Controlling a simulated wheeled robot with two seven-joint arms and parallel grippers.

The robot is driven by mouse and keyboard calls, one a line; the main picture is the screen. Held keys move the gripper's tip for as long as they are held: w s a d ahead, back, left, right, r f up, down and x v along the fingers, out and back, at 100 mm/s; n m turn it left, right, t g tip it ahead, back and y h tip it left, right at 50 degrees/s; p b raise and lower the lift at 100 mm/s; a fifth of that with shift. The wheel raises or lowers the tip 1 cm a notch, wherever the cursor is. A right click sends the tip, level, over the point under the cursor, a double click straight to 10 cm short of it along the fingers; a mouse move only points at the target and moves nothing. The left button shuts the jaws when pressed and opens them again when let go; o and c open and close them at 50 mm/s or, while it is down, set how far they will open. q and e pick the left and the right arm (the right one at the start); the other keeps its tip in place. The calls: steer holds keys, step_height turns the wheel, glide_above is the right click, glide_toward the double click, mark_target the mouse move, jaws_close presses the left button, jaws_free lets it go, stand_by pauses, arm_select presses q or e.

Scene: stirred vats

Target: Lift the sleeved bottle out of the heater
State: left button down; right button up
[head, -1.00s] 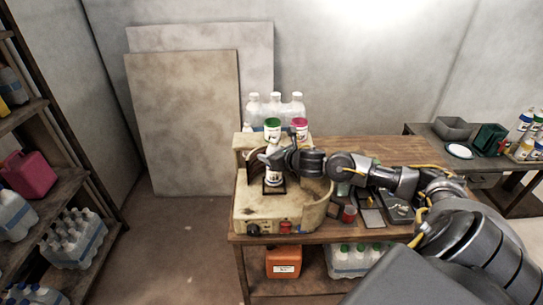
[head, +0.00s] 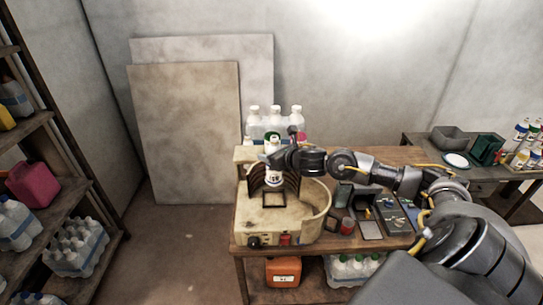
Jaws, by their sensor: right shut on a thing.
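The heater (head: 252,222) is a beige round-ended vat on the wooden table, with a black knob and a red switch on its front. The sleeved bottle (head: 273,178) is small and white with a dark-marked label. It is upright, above and just behind the empty dark square frame (head: 274,200) on the heater's top. My right gripper (head: 273,160) is shut on the bottle near its top, which the fingers partly hide. My left gripper is not in view.
Several clear white-capped bottles (head: 272,121) stand at the back. A shelf (head: 75,205) is at left, with open floor between.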

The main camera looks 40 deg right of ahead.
mark_target(271, 146)
steer(key=shift+r+p, duration=0.9)
steer(key=shift+r, duration=0.65)
steer(key=shift+r+p, duration=0.35)
steer(key=shift+r, duration=1.1)
steer(key=s+a+b, duration=0.2)
steer(key=s+a, duration=0.6)
steer(key=s, duration=0.2)
steer(key=shift+s+b, duration=0.2)
steer(key=shift+b, duration=0.15)
